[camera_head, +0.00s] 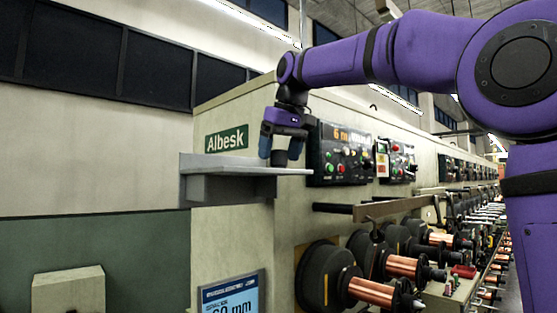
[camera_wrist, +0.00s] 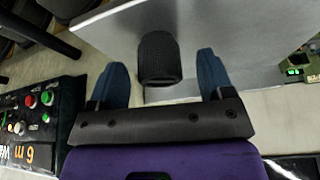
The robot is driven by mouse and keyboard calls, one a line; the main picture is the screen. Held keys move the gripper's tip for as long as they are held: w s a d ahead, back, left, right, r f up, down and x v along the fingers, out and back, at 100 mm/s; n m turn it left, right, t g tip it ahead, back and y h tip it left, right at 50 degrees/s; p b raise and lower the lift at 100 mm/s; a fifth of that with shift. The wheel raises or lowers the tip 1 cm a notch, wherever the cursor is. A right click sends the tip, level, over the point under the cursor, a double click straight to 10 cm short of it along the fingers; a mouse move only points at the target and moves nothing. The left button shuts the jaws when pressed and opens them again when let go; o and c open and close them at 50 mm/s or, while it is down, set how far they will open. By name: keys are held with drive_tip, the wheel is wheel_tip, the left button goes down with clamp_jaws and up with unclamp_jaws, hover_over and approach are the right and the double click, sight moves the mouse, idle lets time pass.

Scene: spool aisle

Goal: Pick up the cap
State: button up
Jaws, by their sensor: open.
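The cap (camera_wrist: 159,57) is a dark, knurled cylinder on a grey shelf (camera_wrist: 220,20). In the wrist view it sits between the two blue fingertips of my gripper (camera_wrist: 161,82), with a gap on each side. In the head view the cap (camera_head: 279,158) shows as a dark shape at my gripper (camera_head: 279,147), over the shelf (camera_head: 215,163). My gripper is open and points down at the shelf. The fingers partly hide the cap in the head view.
A control panel (camera_head: 345,152) with buttons is mounted just right of the shelf, close to my gripper. Copper wire spools (camera_head: 371,291) line the machine below. A green Albesk sign (camera_head: 226,139) is on the wall behind the shelf. The shelf's left part is clear.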

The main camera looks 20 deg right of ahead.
drive_tip(key=shift+w+f, duration=0.25)
drive_tip(key=shift+f, duration=0.4)
drive_tip(key=shift+c, duration=0.5)
drive_tip(key=shift+a, duration=0.1)
drive_tip(key=c, duration=1)
drive_tip(key=shift+r, duration=0.15)
